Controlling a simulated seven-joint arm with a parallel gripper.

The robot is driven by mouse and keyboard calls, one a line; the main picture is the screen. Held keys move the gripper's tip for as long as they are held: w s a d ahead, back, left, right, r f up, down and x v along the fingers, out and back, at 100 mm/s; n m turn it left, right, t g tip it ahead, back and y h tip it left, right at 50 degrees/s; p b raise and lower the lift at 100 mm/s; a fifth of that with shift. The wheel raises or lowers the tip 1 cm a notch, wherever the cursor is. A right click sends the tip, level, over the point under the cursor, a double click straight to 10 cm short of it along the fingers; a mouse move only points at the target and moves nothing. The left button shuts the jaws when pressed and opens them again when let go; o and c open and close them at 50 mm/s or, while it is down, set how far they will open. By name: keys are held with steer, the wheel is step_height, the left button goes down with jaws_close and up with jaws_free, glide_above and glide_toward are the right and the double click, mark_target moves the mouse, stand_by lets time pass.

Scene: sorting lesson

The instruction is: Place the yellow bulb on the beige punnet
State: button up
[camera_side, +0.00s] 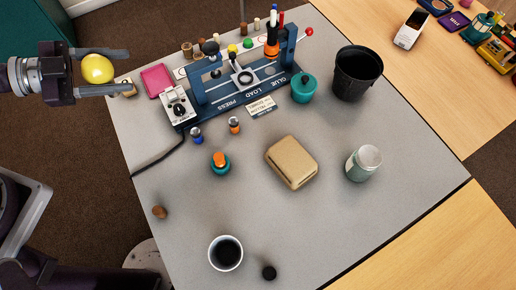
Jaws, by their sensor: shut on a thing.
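The yellow bulb (97,69) is a small rounded yellow thing at the upper left of the side view. My gripper (126,72) is shut on it, with one finger above and one below it in the picture. The bulb is held near the left edge of the grey table, away from the middle. The beige punnet (291,162) is a tan, rounded box lying on the middle of the table, well to the right of and below my gripper in the picture. I cannot tell whether its top is open.
A blue press (243,78) stands at the back with a white switch box (178,106) and pink tray (157,80). Around the punnet are a jar (363,163), an orange-topped teal bottle (220,163), a teal pot (304,88), a black bin (357,73) and a dark-filled cup (226,253).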

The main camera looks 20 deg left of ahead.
steer(key=w+d+f, duration=0.1)
steer(key=w+d, duration=0.5)
steer(key=d, duration=0.2)
steer(key=n+t+y, duration=0.2)
glide_above(302, 151)
step_height(302, 151, down, 3)
step_height(302, 151, down, 11)
steer(key=shift+r, duration=0.2)
steer(key=o, duration=1)
steer(key=shift+f, duration=0.1)
